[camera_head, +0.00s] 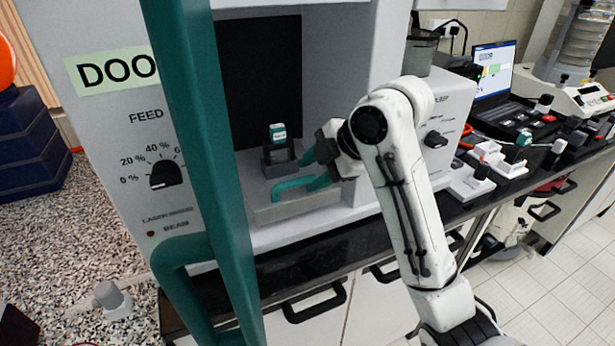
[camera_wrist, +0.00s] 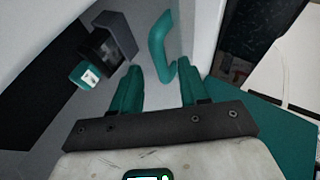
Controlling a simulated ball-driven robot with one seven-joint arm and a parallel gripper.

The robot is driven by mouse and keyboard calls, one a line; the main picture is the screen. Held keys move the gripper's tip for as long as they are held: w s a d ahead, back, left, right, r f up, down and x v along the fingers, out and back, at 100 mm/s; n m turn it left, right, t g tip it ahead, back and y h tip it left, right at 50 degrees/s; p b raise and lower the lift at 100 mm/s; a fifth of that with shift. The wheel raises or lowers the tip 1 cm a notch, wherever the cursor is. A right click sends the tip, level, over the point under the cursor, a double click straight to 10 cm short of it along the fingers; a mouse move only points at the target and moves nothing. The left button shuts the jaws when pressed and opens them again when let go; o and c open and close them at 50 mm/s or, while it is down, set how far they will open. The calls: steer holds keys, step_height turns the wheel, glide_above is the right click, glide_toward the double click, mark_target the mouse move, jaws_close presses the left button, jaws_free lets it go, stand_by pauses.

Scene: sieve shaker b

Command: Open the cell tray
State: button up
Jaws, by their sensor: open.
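The cell tray (camera_head: 330,199) is a grey block low inside the open bay of the machine, with a teal bent handle (camera_head: 283,191) at its front. The handle also shows in the wrist view (camera_wrist: 160,48), just beyond and between my fingertips. My gripper (camera_head: 312,172) has teal fingers and is open and empty, close to the handle; in the wrist view its fingers (camera_wrist: 160,82) point at it. Contact cannot be told. A dark holder (camera_head: 278,156) with a teal-and-white cell (camera_head: 278,132) stands behind the handle; the cell also shows in the wrist view (camera_wrist: 87,75).
A large teal bar (camera_head: 205,150) crosses the near left of the head view and hides part of the machine's front and its label. A black dial (camera_head: 166,175) is on the left panel. The bay's right wall is close to my arm. A dark worktop with several devices lies at right.

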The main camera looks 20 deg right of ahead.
steer(key=shift+x, duration=1.15)
steer(key=shift+c, duration=0.3)
jaws_close()
